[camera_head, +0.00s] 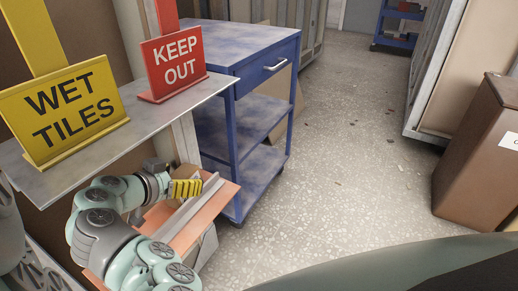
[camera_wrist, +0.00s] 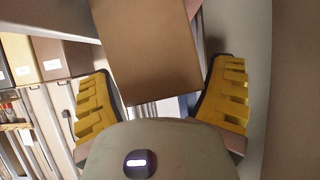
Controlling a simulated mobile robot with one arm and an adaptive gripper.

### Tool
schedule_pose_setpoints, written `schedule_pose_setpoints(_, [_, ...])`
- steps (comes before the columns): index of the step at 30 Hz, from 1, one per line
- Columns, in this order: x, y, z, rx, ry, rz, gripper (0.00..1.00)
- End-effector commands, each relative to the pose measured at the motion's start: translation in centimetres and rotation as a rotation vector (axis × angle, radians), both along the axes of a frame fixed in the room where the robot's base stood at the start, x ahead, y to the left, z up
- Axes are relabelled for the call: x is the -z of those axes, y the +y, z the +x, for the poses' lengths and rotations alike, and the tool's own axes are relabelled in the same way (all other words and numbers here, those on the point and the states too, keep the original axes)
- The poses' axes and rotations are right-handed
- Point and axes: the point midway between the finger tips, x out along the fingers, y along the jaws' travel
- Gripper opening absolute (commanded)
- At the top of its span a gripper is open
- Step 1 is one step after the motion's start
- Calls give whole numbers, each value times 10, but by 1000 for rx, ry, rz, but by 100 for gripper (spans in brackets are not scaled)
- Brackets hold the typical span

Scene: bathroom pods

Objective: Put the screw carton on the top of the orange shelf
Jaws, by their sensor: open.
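A plain brown carton (camera_wrist: 150,50) fills the upper middle of the wrist view, between the yellow fingers of my gripper (camera_wrist: 165,72). The gripper is open, with a clear gap at the right finger and a narrower one at the left. No label shows on the carton's visible face. In the head view my gripper (camera_head: 186,188) is low at the left, over an orange shelf board (camera_head: 205,215) with a grey edge rail. The carton (camera_head: 187,171) shows there only as a small brown part behind the fingers. My arm hides part of the orange board.
A grey metal ledge (camera_head: 95,140) lies above my gripper, bearing a yellow "WET TILES" sign (camera_head: 65,110) and a red "KEEP OUT" sign (camera_head: 174,62). A blue cart (camera_head: 240,50) stands close beyond. A brown bin (camera_head: 478,155) is at right.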

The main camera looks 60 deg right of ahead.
Motion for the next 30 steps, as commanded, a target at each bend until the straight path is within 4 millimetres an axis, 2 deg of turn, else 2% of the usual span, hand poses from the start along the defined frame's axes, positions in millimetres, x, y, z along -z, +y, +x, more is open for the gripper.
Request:
schedule_pose_setpoints(7, [-12,22,0,-7,-1,1,81])
schedule_pose_setpoints(15, [-43,70,-4,-7,1,3,81])
schedule_pose_setpoints(24, [-55,97,-6,-5,-3,2,81])
schedule_pose_setpoints(30, [-57,104,-7,-3,0,1,81])
